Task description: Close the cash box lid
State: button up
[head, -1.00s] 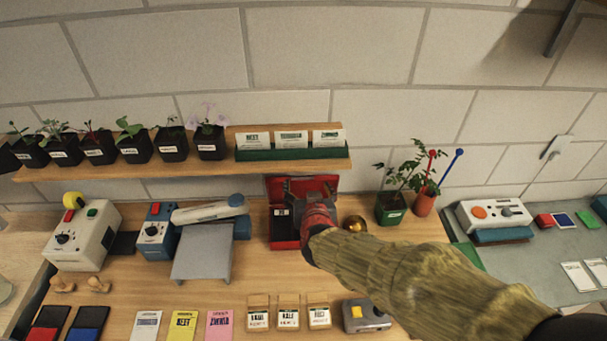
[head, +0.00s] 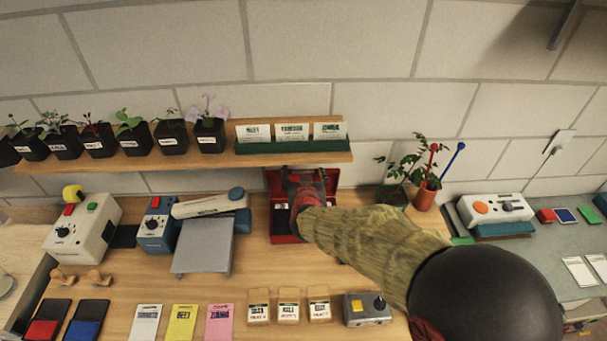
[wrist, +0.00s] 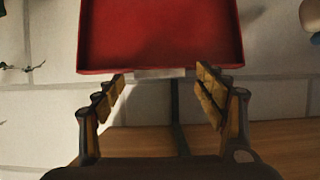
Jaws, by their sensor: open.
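The red cash box (head: 278,236) stands on the wooden bench below the shelf, with its lid (head: 330,178) raised at the back. In the wrist view the red inner face of the lid (wrist: 160,35) fills the top middle. My gripper (head: 303,180) is in front of the raised lid, over the box. In the wrist view its two fingers (wrist: 160,90) are apart with nothing between them, just below the lid's edge. I cannot tell whether they touch it. My arm hides much of the box's inside and right part.
A wooden shelf (head: 180,160) with potted seedlings and seed packets runs above the box. A grey stand (head: 203,248) is to the left. A potted plant (head: 391,196) and a terracotta pot (head: 424,198) are to the right. Bare bench lies in front of the box.

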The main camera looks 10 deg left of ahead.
jog(key=shift+c, duration=0.4)
jog(key=c, duration=1.5)
jog(key=shift+c, duration=0.6)
